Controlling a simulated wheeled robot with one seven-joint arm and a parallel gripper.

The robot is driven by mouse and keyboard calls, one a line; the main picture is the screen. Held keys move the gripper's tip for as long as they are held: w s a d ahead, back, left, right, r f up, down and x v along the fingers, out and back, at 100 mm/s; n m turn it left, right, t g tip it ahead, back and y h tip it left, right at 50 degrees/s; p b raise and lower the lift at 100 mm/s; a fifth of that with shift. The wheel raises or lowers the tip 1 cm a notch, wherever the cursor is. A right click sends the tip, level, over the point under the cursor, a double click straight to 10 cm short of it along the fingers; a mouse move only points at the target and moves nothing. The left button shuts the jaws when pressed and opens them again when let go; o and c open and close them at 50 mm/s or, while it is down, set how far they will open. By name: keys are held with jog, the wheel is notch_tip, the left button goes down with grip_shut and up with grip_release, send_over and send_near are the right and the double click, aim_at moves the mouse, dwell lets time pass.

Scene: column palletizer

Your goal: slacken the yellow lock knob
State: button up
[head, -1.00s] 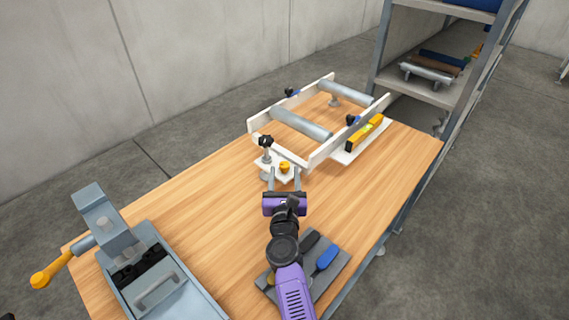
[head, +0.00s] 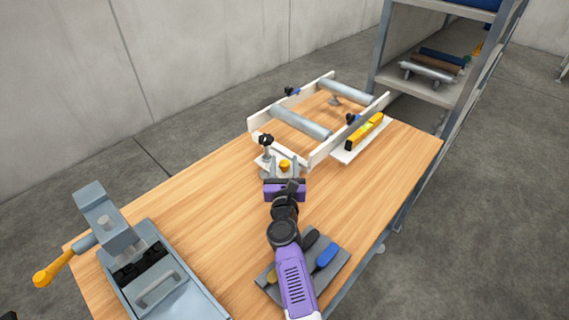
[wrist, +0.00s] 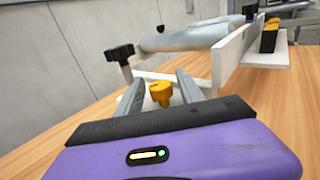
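The yellow lock knob (head: 284,165) sits on a white bracket at the near left corner of the white roller frame (head: 318,152). It also shows in the wrist view (wrist: 161,93). My purple gripper (head: 283,168) points at it from the near side. In the wrist view the two grey fingers (wrist: 160,86) are apart, one to each side of the knob, with gaps visible. The gripper is open. I cannot tell whether the fingertips are level with the knob in depth. A black knob on a post (head: 266,140) stands just behind and left.
A yellow level (head: 364,131) lies along the frame's right side. A grey vise-like device with an orange handle (head: 150,275) stands at the near left. A grey tool tray (head: 330,262) lies under my arm. A shelf rack (head: 425,90) stands at the right. Mid-left tabletop is clear.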

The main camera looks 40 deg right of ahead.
grip_shut()
jog(key=shift+n+t+y, duration=0.3)
jog(key=shift+n+y, duration=0.1)
jog(key=shift+n+t+y+b, duration=0.35)
jog(key=shift+n+t+y, duration=0.8)
jog(key=shift+y, duration=0.6)
jog(key=shift+n+t+y+b, duration=0.35)
jog(key=shift+n+t+y, duration=0.5)
jog(key=shift+n+y, duration=0.75)
jog(key=shift+r+y, duration=0.1)
jog(key=shift+y, duration=0.35)
jog(key=shift+o, duration=1.3)
grip_release()
